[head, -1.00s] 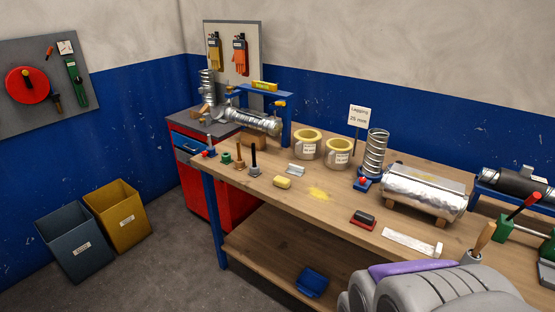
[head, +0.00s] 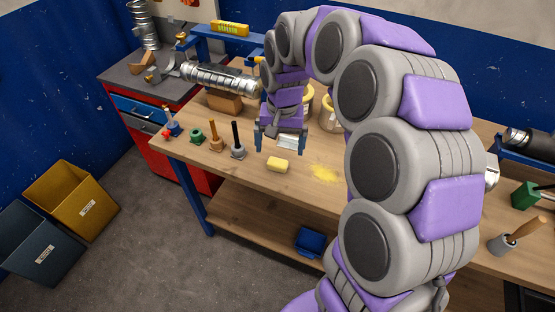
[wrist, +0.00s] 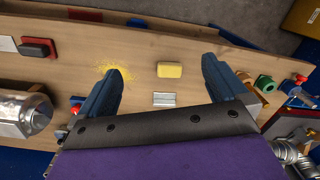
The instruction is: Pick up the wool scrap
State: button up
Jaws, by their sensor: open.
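The wool scrap, a small pale yellow block (head: 277,164), lies on the wooden bench near its front edge. In the wrist view the yellow block (wrist: 170,70) shows between my two blue fingers, beyond a small silver piece. My gripper (head: 281,146) points down with its fingers apart and nothing between them. It hangs above the bench, just behind the block in the head view, and does not touch it.
A silver metal piece (wrist: 164,99) lies beside the block. Yellow dust (head: 325,173) is scattered to its right. Several small upright tools, including a black-handled one (head: 237,140), stand to its left. A yellow bin (head: 72,200) and a grey bin (head: 38,243) stand on the floor.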

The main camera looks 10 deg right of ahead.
jog(key=w+f+m+p, duration=0.2)
jog(key=w+f+m, duration=0.1)
jog(key=w, duration=0.8)
jog(key=b, duration=0.2)
send_over(277, 162)
notch_tip(277, 162, down, 12)
jog(key=shift+w, duration=0.15)
jog(key=shift+a+f, duration=0.1)
jog(key=shift+f, duration=0.4)
jog(key=shift+d+f+b, duration=0.15)
jog(key=shift+f+b, duration=0.35)
jog(key=shift+f, duration=0.85)
jog(key=shift+d+f+b, duration=0.1)
jog(key=shift+f+b, duration=0.35)
jog(key=shift+f, duration=0.85)
jog(key=shift+a+r, duration=0.1)
jog(key=shift+c, duration=0.3)
jog(key=c, duration=0.9)
